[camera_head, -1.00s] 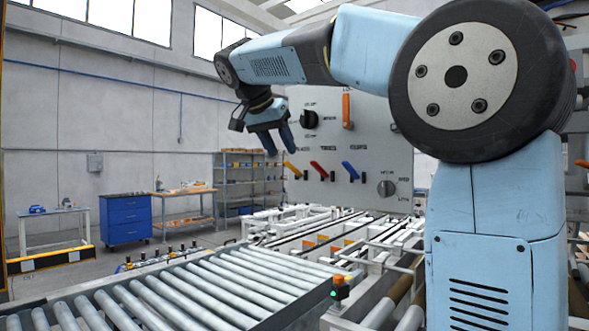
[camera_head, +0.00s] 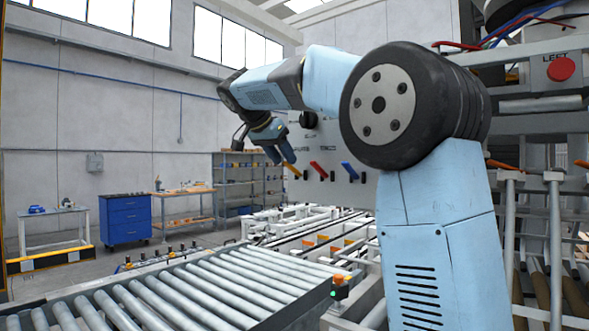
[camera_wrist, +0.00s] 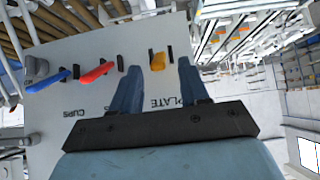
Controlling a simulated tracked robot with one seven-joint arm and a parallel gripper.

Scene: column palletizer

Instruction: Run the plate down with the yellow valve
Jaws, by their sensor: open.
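The yellow valve (camera_head: 292,170) is a short lever on the grey control panel (camera_head: 327,190), leftmost of three levers in the head view. In the wrist view the yellow valve (camera_wrist: 158,60) shows above the upside-down word PLATE, between the two blue fingers. My gripper (camera_head: 283,159) is open and empty, right by the yellow valve; in the wrist view my gripper (camera_wrist: 158,67) has one finger on each side of it. I cannot tell whether a finger touches it. The plate itself cannot be made out.
A red lever (camera_head: 319,170) and a blue lever (camera_head: 350,171) sit close beside the yellow one. A roller conveyor (camera_head: 190,290) runs below in front, with a small orange-topped button box (camera_head: 339,285) at its corner. A red button (camera_head: 561,68) is at the upper right.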

